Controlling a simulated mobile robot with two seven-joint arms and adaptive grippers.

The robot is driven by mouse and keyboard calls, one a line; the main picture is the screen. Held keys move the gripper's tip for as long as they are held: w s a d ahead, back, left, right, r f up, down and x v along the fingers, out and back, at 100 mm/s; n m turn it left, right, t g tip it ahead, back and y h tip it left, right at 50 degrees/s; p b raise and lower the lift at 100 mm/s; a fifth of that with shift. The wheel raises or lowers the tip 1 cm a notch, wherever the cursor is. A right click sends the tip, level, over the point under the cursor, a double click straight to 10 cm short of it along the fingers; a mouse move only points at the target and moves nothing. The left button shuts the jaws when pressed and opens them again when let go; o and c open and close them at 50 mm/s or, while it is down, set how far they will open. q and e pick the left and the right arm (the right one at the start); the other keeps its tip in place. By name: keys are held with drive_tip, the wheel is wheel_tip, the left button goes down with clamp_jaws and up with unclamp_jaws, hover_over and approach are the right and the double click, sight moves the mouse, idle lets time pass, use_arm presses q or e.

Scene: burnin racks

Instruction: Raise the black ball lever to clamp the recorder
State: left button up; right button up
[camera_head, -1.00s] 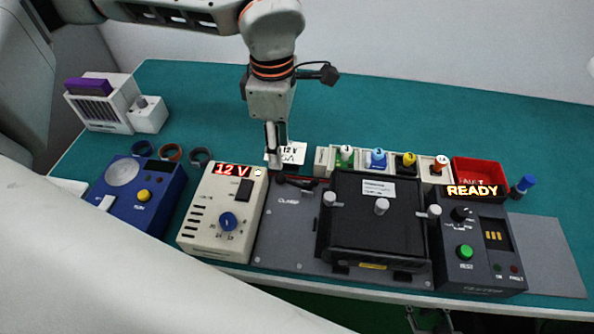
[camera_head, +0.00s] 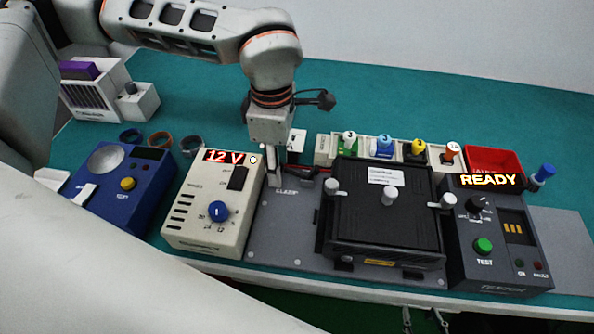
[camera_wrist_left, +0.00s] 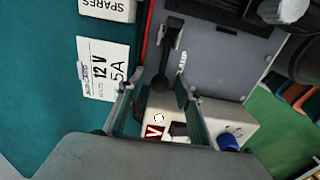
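The black ball lever (camera_head: 302,173) lies low on the grey clamp plate (camera_head: 272,235), left of the black recorder (camera_head: 372,222). The left wrist view shows the lever (camera_wrist_left: 170,48) with its dark ball end (camera_wrist_left: 160,83) between the fingertips. My left gripper (camera_head: 280,172) is down at the lever and partly hides it. In the left wrist view its fingers (camera_wrist_left: 154,92) are apart, with gaps beside the ball. My right gripper (camera_head: 424,322) shows only as two separated fingertips at the bottom edge, below the table's front edge, with nothing seen between them.
A cream unit (camera_head: 216,205) showing 12 V stands close left of the clamp plate. A tester (camera_head: 500,240) showing READY stands right of the recorder. Bins with coloured knobs (camera_head: 385,150) and a red tray (camera_head: 495,158) line the back. Green table is clear behind.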

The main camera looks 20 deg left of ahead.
use_arm(q)
clamp_jaws()
drive_tip(key=shift+r, duration=0.1)
